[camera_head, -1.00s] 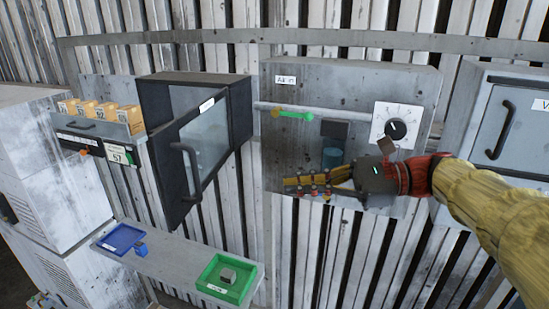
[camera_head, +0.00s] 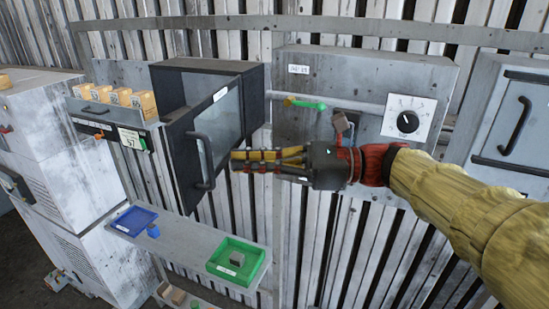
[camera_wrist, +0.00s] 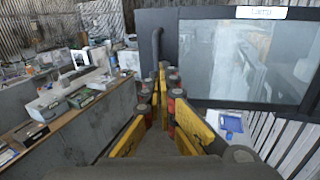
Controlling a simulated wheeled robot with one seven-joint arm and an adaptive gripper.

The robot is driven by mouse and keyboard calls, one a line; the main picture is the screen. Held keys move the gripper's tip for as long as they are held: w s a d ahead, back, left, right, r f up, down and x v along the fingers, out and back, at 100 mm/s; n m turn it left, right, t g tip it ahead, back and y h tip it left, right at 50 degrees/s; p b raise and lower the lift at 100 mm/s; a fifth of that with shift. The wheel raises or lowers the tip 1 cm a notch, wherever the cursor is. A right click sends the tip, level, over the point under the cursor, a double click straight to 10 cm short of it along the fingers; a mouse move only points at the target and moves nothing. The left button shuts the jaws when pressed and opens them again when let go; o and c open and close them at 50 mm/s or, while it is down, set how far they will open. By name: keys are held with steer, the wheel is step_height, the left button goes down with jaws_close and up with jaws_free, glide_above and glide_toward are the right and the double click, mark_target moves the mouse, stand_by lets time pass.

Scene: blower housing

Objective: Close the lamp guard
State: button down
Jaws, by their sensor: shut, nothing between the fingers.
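The lamp guard (camera_head: 222,122) is a dark-framed glass door on a black box, standing swung open. The wrist view shows its glass pane (camera_wrist: 235,60) with a "Lamp" label on the top edge. Its dark bar handle (camera_head: 206,160) is on the door's front edge; it also shows in the wrist view (camera_wrist: 157,48), just beyond my fingertips. My gripper (camera_head: 236,160) is shut and empty, its yellow fingers pointing left at the guard. In the wrist view the closed fingers (camera_wrist: 161,75) reach toward the handle. Whether they touch the door cannot be told.
A grey panel (camera_head: 360,75) with a green-tipped lever (camera_head: 306,103) and a dial (camera_head: 407,121) is behind my arm. A shelf below holds a blue tray (camera_head: 134,220) and a green tray (camera_head: 236,260). A grey rack with yellow blocks (camera_head: 120,97) stands left of the guard.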

steer(key=shift+a, duration=1.35)
steer(key=shift+w, duration=0.1)
